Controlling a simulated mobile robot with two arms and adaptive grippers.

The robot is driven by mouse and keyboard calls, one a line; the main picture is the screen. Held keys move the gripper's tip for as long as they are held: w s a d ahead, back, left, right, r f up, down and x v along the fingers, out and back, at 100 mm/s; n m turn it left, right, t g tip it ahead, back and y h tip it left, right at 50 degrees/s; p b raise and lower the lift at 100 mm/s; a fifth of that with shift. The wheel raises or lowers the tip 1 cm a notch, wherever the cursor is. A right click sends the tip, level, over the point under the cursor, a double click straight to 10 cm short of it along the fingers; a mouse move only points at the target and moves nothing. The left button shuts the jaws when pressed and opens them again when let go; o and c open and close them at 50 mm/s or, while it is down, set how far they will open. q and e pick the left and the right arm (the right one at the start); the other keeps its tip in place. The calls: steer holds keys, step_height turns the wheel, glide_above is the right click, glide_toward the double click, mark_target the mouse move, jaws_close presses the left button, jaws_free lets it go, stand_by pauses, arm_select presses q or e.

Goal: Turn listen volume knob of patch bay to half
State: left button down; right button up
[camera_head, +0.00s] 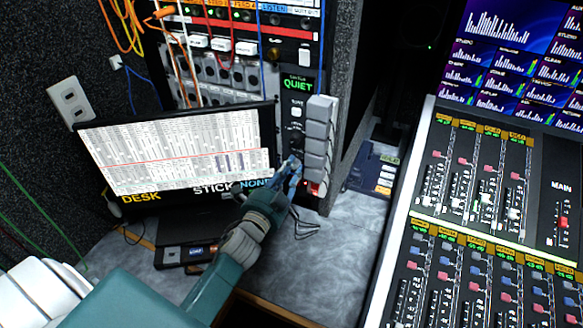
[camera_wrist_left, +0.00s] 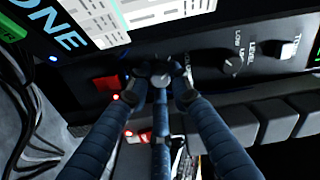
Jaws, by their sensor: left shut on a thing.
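The patch bay's narrow control panel (camera_head: 299,84) stands upright beside the monitor, with a green "QUIET" display at its top. My left gripper (camera_head: 294,164) reaches up to its lower part. In the left wrist view my left gripper (camera_wrist_left: 161,84) has its blue fingers closed around a round grey knob (camera_wrist_left: 162,76) on the dark panel. Lettering beside this knob is partly covered by a finger, and the knob's pointer cannot be made out. My right gripper is not in view.
A monitor (camera_head: 180,148) stands just left of the gripper. Grey stacked blocks (camera_head: 319,135) flank the panel on the right. A red switch (camera_wrist_left: 107,84) is close to the fingers. A mixing console (camera_head: 470,190) fills the right. Grey desk surface (camera_head: 325,255) is clear below.

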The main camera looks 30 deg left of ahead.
arm_select(q)
steer(key=shift+a+n, duration=0.15)
steer(key=shift+n, duration=0.85)
steer(key=c, duration=1.5)
jaws_free()
steer(key=shift+c, duration=0.2)
steer(key=s, duration=1.2)
steer(key=shift+d, duration=0.35)
